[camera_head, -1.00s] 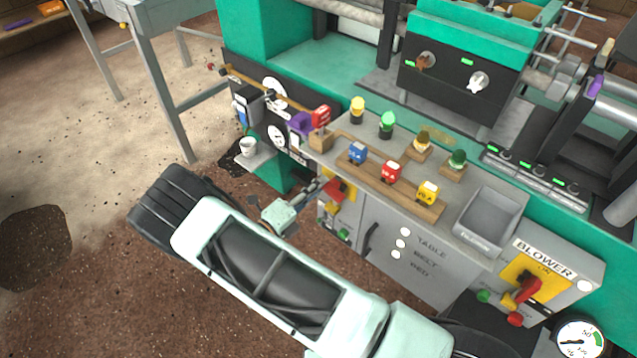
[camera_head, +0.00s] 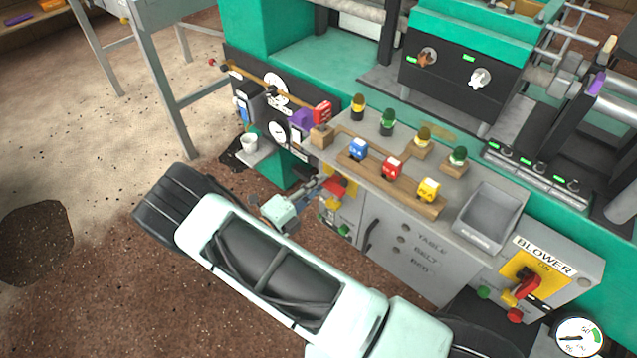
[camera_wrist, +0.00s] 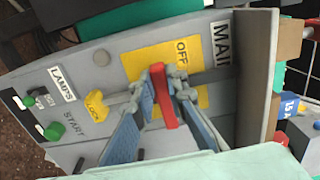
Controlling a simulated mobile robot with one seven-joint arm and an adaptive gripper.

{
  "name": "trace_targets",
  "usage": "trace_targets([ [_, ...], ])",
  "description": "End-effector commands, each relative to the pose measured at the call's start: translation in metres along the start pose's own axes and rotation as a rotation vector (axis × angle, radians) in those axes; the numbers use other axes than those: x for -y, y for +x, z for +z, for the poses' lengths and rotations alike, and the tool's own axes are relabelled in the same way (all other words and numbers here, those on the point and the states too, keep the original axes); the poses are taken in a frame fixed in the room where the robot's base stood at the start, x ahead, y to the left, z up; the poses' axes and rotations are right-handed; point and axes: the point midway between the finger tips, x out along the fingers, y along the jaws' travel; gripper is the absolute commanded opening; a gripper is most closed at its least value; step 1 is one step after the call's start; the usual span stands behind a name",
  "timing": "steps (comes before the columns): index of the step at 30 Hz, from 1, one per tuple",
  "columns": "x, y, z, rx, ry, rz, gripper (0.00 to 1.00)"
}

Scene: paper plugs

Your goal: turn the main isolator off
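The main isolator has a red handle (camera_wrist: 163,97) on a yellow plate (camera_wrist: 133,62), under a part-hidden "MAIN" label. The handle's far end lies close to the word OFF. My gripper (camera_wrist: 165,88) has its two blue-grey fingers on either side of the handle, closed in against it; the exact contact is partly hidden. In the head view my gripper (camera_head: 318,186) reaches the isolator's yellow plate (camera_head: 348,186) at the left end of the grey cabinet, and my arm covers part of it.
A yellow lock tab (camera_wrist: 97,106), green start button (camera_wrist: 26,131) and lamps label (camera_wrist: 62,84) sit beside the isolator. Colored blocks (camera_head: 392,168) stand on the cabinet top near a grey tray (camera_head: 488,215). The blower switch (camera_head: 524,285) is at right. A cup (camera_head: 248,142) stands on a small shelf.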

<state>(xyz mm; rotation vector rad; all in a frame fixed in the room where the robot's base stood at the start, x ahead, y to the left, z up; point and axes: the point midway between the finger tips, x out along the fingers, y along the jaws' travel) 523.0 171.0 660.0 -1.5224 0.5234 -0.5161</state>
Motion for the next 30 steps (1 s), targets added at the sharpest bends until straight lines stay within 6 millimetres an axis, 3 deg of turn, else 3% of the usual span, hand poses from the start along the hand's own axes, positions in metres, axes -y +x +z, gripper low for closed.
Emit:
trace_targets([
  [5,-0.001,-0.001,-0.001,0.000,-0.003,0.002,0.30],
  [16,0.000,-0.008,0.001,0.002,0.000,0.001,0.30],
  [30,-0.001,-0.098,0.000,0.002,-0.001,0.003,0.30],
])
